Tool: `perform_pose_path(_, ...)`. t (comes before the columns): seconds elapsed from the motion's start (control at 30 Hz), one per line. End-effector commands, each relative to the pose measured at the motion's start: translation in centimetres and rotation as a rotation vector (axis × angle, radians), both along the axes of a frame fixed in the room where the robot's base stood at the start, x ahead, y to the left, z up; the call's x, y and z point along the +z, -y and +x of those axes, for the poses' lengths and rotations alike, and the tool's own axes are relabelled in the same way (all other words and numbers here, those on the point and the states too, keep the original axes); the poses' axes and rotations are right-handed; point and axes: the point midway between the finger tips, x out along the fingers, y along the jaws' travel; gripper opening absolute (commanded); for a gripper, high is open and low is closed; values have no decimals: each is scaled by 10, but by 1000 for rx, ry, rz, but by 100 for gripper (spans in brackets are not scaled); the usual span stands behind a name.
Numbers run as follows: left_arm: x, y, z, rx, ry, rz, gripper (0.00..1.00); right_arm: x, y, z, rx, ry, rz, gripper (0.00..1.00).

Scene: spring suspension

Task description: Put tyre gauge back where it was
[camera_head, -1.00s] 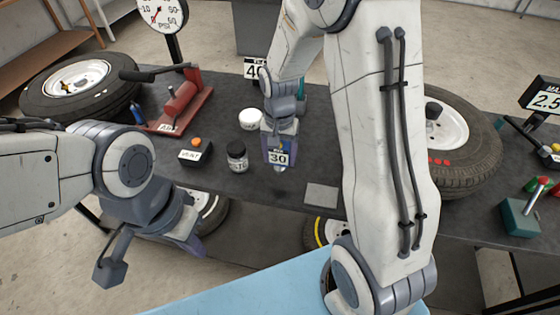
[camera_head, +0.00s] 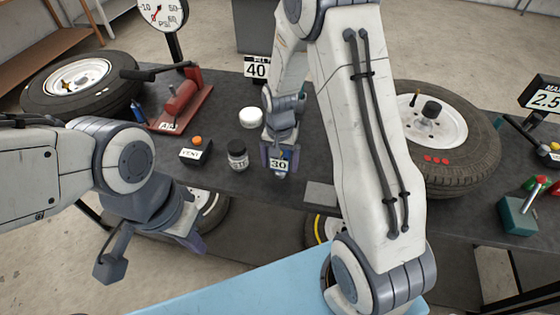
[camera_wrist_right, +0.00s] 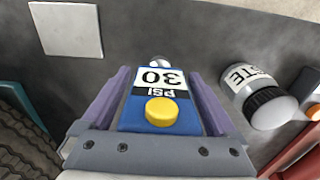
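The tyre gauge (camera_head: 279,164) is a small blue body with a display reading 30 PSI. In the right wrist view the gauge (camera_wrist_right: 160,95) shows a yellow button and a silver tip pointing away. My right gripper (camera_head: 278,160) has its purple fingers on both sides of the gauge and is shut on it, over the dark table. I cannot tell whether the tip touches the table. A pale grey square (camera_head: 319,194) lies flat to the right of the gauge, partly behind my right arm; it also shows in the right wrist view (camera_wrist_right: 66,29). My left gripper (camera_head: 196,243) is low at the left; its fingertips are unclear.
A paste jar (camera_head: 238,156), a white-lidded pot (camera_head: 251,118) and a VENT box (camera_head: 195,152) stand left of the gauge. A red pump (camera_head: 182,103) is behind them. Tyres lie at the left (camera_head: 80,82) and right (camera_head: 460,150). A 40 sign (camera_head: 257,68) stands behind.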

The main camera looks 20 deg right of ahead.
Motion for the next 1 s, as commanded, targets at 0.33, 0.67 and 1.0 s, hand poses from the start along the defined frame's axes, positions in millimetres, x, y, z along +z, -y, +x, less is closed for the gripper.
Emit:
perform_pose_path(0.33,2,0,0,0,0,0,0,8,0,1,0,2,0,100)
perform_pose_path(0.67,-6,0,0,0,0,0,0,72,0,1,0,7,0,100)
perform_pose_path(1.0,-9,0,0,0,0,0,0,121,-1,0,4,3,1,100)
